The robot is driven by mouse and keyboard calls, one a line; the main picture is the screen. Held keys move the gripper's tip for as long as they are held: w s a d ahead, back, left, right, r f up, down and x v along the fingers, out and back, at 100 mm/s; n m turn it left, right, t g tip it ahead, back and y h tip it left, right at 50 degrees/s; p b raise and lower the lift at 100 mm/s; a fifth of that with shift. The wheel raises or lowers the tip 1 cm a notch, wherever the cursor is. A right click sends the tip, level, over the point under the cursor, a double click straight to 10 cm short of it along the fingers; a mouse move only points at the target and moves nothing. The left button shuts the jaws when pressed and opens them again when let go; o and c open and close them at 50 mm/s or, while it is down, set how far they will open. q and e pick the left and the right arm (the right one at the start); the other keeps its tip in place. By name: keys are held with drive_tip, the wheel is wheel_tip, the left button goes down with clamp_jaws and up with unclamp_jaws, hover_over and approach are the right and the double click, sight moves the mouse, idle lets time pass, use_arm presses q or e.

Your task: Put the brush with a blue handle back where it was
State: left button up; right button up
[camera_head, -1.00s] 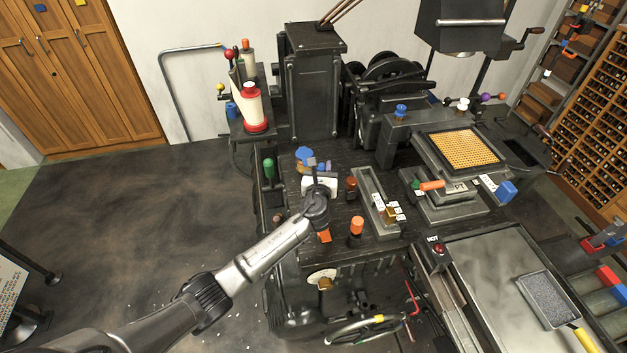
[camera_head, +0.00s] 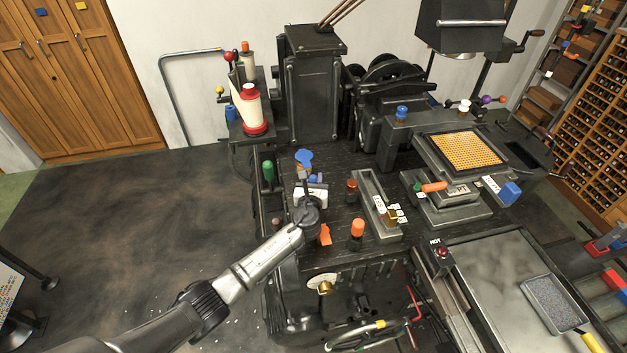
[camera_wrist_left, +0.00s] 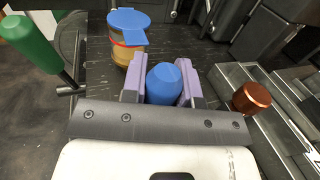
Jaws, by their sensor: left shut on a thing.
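My left gripper (camera_head: 315,178) is over the near left part of the dark bench. In the left wrist view its two purple fingers (camera_wrist_left: 163,83) are shut on a rounded blue handle (camera_wrist_left: 164,84), which I take to be the brush. The bristle end is hidden, and I cannot tell whether the brush touches the bench. A jar with a blue lid (camera_wrist_left: 130,28) stands just beyond the fingers; its blue lid also shows in the head view (camera_head: 304,158). My right gripper is not in view.
A green handle (camera_head: 268,171) stands left of the gripper. A brown knob (camera_head: 351,187) and an orange-topped handle (camera_head: 357,228) stand to the right.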

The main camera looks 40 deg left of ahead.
use_arm(q)
drive_tip(key=shift+f, duration=0.15)
drive_tip(key=o, duration=0.9)
drive_tip(key=shift+r, duration=0.2)
drive_tip(key=shift+s+d, duration=0.15)
drive_tip(key=shift+s, duration=0.05)
drive_tip(key=p+v, duration=0.2)
drive_tip(key=v, duration=0.9)
drive_tip(key=shift+s+d, duration=0.15)
